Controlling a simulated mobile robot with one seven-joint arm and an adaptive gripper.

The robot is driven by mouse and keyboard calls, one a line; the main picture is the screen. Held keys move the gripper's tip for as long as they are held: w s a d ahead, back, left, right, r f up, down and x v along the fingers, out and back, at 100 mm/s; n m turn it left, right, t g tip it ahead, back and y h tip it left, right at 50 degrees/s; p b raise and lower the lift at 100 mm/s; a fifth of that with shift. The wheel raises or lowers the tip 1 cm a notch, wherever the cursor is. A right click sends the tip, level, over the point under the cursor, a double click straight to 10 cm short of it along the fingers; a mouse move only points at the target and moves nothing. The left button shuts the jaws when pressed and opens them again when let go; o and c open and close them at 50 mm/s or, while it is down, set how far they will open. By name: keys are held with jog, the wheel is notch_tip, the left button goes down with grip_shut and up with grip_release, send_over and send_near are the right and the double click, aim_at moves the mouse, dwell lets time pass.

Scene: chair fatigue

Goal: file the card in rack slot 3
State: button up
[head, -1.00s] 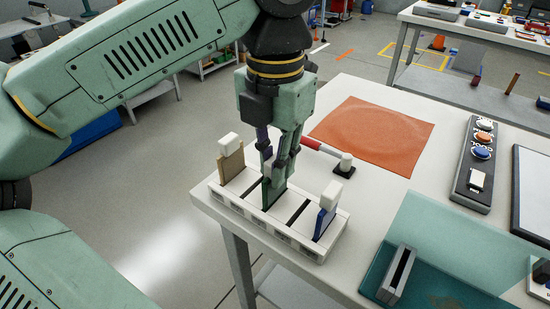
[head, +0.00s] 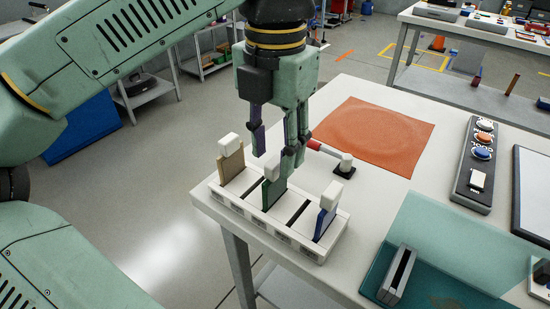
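The white card rack (head: 265,222) stands at the near left corner of the table. A green card (head: 273,190) with a white top block stands upright in its middle slot, third from either end. My gripper (head: 275,150) is open, its fingers apart, just above the green card and holding nothing. A tan card (head: 231,166) stands in the leftmost slot and a blue card (head: 325,220) in the rightmost slot. The slots on either side of the green card look empty. The slot labels are too small to read.
A red-and-white rod with a dark base (head: 344,166) lies just behind the rack, close to my gripper. An orange mat (head: 374,135), a button panel (head: 477,165) and a grey slotted block (head: 396,275) on a teal mat are to the right.

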jog(key=shift+r, duration=2.2)
